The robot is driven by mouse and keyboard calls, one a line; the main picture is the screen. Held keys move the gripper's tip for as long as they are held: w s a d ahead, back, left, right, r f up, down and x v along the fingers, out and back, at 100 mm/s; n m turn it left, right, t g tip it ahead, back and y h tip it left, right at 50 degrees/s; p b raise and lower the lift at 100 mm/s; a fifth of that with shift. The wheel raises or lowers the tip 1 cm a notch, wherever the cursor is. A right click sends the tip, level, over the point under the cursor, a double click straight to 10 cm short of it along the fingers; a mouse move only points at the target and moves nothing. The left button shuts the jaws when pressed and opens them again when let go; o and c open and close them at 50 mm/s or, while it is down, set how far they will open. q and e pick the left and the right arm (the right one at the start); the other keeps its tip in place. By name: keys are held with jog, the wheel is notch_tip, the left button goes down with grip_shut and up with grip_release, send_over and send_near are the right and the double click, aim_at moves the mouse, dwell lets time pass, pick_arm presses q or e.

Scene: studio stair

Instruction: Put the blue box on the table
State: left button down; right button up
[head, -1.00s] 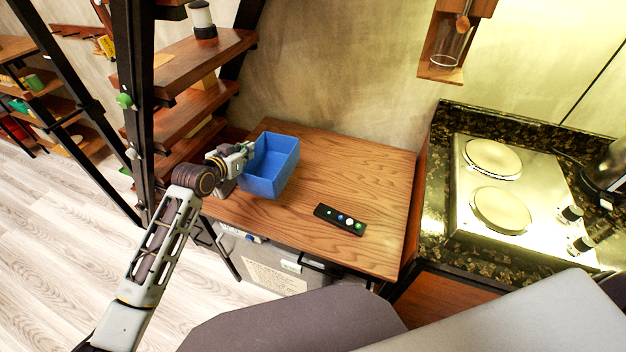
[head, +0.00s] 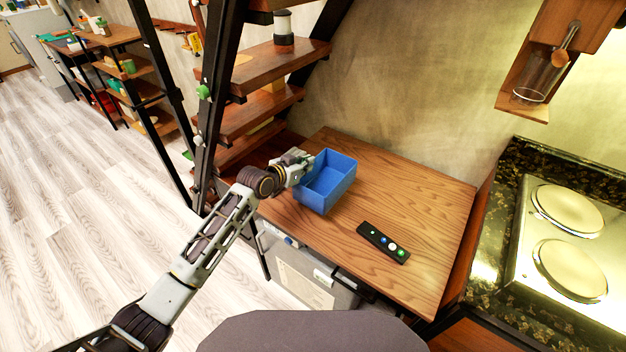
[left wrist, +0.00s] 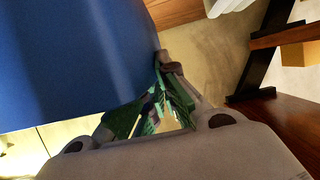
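The blue box (head: 318,196) is open-topped and looks empty. It is over the left part of the wooden table (head: 425,205), upright; I cannot tell whether its bottom fully rests there. My left gripper (head: 306,163) is at the box's left rim and appears shut on its wall. In the left wrist view the blue box (left wrist: 70,60) fills the upper left. The fingers of my left gripper (left wrist: 160,98) meet its edge, one partly hidden behind the blue wall. My right gripper is not in view.
A black remote-like strip (head: 383,242) with coloured buttons lies at the table's front. Wooden stair shelves (head: 255,115) with a black frame stand close on the left. A stove (head: 565,245) is on the right. The table's right and back are clear.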

aim_at(307, 184)
pick_arm(q)
notch_tip(307, 184, down, 2)
jog(key=shift+f, duration=0.4)
notch_tip(307, 184, down, 2)
jog(key=shift+f, duration=0.65)
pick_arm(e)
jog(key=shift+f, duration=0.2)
pick_arm(q)
jog(key=shift+f, duration=0.15)
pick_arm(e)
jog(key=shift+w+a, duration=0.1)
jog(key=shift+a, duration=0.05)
